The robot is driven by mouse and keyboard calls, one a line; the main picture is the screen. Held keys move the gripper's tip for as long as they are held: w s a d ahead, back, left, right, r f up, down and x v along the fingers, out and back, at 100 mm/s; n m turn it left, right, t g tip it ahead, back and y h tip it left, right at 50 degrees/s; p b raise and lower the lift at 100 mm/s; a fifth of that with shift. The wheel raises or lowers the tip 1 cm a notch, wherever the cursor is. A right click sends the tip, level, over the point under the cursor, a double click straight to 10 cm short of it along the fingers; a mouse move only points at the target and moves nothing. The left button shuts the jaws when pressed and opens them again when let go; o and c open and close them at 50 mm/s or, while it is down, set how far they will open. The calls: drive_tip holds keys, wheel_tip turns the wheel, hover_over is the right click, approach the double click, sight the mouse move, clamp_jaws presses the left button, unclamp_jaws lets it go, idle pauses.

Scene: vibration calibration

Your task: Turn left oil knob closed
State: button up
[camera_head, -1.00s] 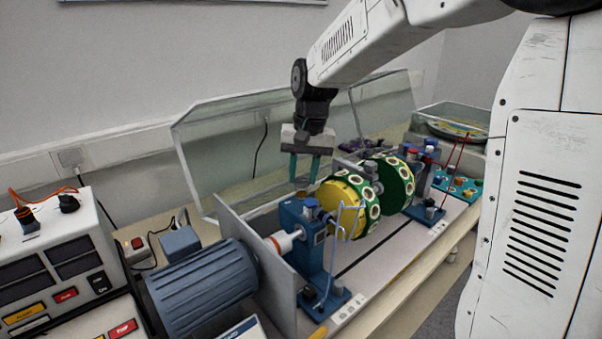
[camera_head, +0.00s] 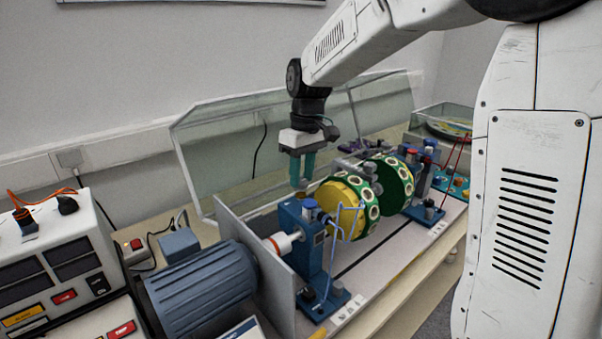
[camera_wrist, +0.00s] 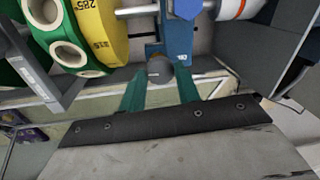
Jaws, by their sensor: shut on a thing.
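The left oil knob is a small grey round knob (camera_wrist: 160,72) on top of the left blue bearing stand (camera_head: 307,250), which also shows in the wrist view (camera_wrist: 179,38). My gripper (camera_head: 302,183) points down over this stand. Its two green fingers sit on either side of the knob in the wrist view (camera_wrist: 161,80), shut on it. In the head view the fingers mostly hide the knob. A blue cap (camera_head: 310,204) is beside it on the same stand.
The yellow and green rotor discs (camera_head: 342,203) are close on the right of the stand. A grey upright plate (camera_head: 262,262) and blue motor (camera_head: 200,283) are on the left. The open clear cover (camera_head: 225,150) stands behind.

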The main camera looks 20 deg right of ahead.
sight(303, 179)
drive_tip(key=shift+w+a+n, duration=0.1)
drive_tip(key=shift+n, duration=0.3)
drive_tip(key=o, duration=1)
drive_tip(key=shift+a, duration=0.1)
drive_tip(key=shift+c, duration=0.2)
drive_tip(key=shift+r, duration=0.1)
drive_tip(key=r, duration=0.5)
drive_tip(key=d+r, duration=0.1)
drive_tip(key=r, duration=0.1)
drive_tip(key=shift+w+r, duration=0.2)
drive_tip(key=shift+r, duration=0.1)
drive_tip(key=s+f+m+t, duration=0.1)
drive_tip(key=s+f+m, duration=0.1)
drive_tip(key=s, duration=1.3)
drive_tip(key=s+d+f+m+t+h, duration=0.1)
drive_tip(key=s+f+m, duration=0.2)
drive_tip(key=s, duration=1.3)
drive_tip(key=shift+d+f+m, duration=0.15)
drive_tip(key=shift+d+m, duration=0.15)
drive_tip(key=shift+m, duration=0.2)
